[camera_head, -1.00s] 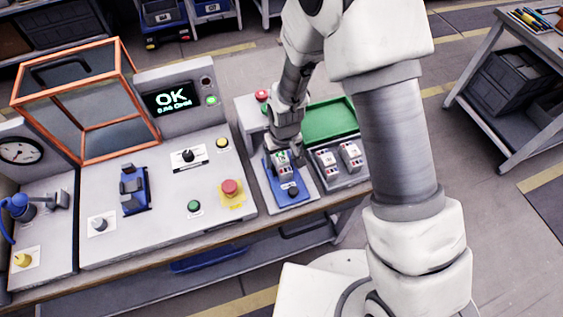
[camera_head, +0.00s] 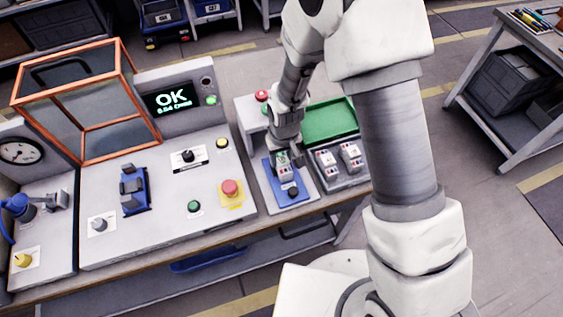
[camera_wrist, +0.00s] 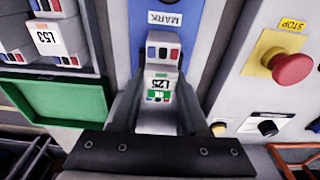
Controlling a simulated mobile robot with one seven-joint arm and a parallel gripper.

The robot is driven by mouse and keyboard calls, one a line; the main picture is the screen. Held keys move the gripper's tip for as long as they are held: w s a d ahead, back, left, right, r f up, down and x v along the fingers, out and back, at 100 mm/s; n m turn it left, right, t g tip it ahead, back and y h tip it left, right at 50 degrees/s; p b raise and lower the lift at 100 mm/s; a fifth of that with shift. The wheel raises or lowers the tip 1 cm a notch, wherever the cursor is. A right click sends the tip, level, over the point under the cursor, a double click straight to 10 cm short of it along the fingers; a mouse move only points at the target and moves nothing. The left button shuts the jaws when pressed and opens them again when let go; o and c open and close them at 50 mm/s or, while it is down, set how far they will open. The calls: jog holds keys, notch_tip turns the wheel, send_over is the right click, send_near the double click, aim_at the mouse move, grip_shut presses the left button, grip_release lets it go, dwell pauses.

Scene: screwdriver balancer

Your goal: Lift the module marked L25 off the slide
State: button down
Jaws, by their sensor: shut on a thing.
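The module marked L25 (camera_wrist: 162,82) is a small grey-white block with red, dark and blue marks. Its label reads upside down in the wrist view, with a green mark beside it. My gripper (camera_wrist: 160,75) is shut on it, one finger on each side. In the head view the module (camera_head: 286,172) is at the blue slide (camera_head: 299,200), below my gripper (camera_head: 288,156). The slide (camera_wrist: 190,28) carries a "MARK" label in the wrist view. I cannot tell whether the module's underside touches the slide.
Right of the slide, a grey tray (camera_head: 352,178) holds modules, one marked L53 (camera_wrist: 45,40). A green tray (camera_head: 328,120) lies behind. To the left are a red stop button (camera_head: 230,187), an orange-framed guard (camera_head: 82,160) and a screen (camera_head: 172,98) showing OK.

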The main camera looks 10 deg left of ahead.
aim_at(281, 156)
jog(key=shift+r, duration=0.85)
notch_tip(281, 156, up, 3)
jog(key=shift+f, duration=0.15)
jog(key=s+d+r, duration=0.2)
jog(key=d+r, duration=0.4)
jog(key=d, duration=0.5)
jog(key=shift+s+d+r+b, duration=0.2)
jog(key=shift+s+r+b, duration=0.1)
jog(key=shift+b, duration=0.1)
jog(key=shift+w, duration=0.15)
